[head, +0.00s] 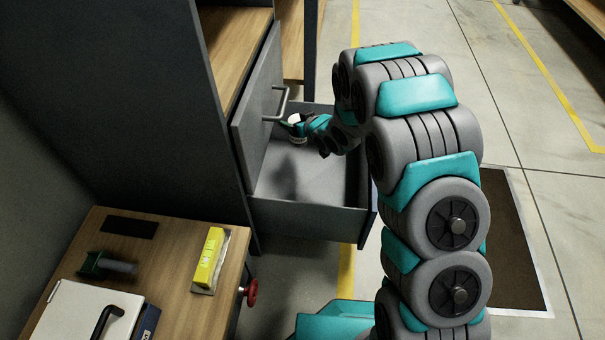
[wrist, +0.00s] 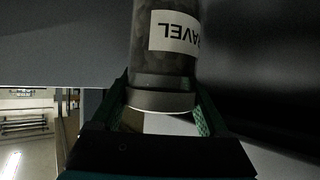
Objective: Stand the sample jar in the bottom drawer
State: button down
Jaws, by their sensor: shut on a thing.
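The sample jar (wrist: 172,50) fills the upper middle of the wrist view. It is grey and grainy, with a dark band and a white label reading upside down, partly cut off. My gripper (wrist: 165,108) is shut on it at the banded end, with a green pad on each side. Whether the jar touches the drawer floor cannot be told.
A grey panel with a bar handle (head: 281,104) stands above the drawer's left side, close to my gripper. The drawer floor in front is clear. A wooden bench (head: 193,306) at lower left holds a yellow block (head: 209,257), a white-lidded case (head: 82,314) and a green-and-grey tool.

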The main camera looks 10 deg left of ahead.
aim_at(304, 146)
notch_tip(304, 146, down, 10)
jog(key=shift+r+b, duration=0.15)
jog(key=shift+b, duration=0.65)
grip_release()
jog(key=shift+s+d+r, duration=0.1)
jog(key=p+v, duration=0.1)
jog(key=v, duration=1)
jog(key=shift+s+d+r, duration=0.1)
jog(key=shift+s+d, duration=0.15)
jog(key=shift+s, duration=0.05)
